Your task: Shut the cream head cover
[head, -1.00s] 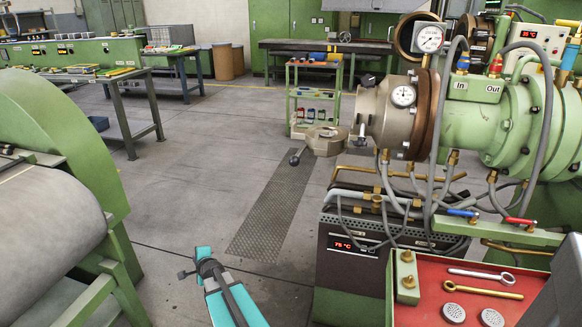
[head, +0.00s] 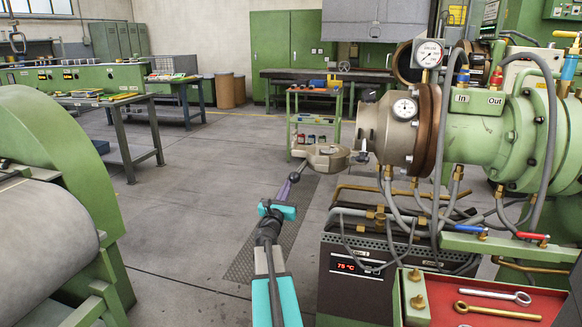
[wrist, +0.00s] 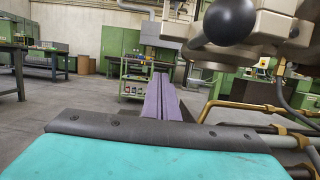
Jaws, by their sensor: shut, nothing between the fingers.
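The cream head cover (head: 328,157) stands swung open to the left of the cream extruder head (head: 378,130), with a gap between its body and the head's front. Its handle ends in a black ball knob (head: 294,177). In the wrist view the knob (wrist: 230,20) looms large at the upper right, with the cream cover (wrist: 268,25) behind it. My gripper (head: 284,188) is shut and empty, its purple fingers pointing towards the cover just by the knob. In the wrist view the fingers (wrist: 162,97) lie below and left of the knob. I cannot tell whether they touch it.
Brass pipes and hoses (head: 400,200) run under the head, above a heater unit (head: 350,263) reading 75 °C. A red tool tray (head: 480,305) is at lower right. A green roller machine (head: 50,180) stands left. The floor between is clear.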

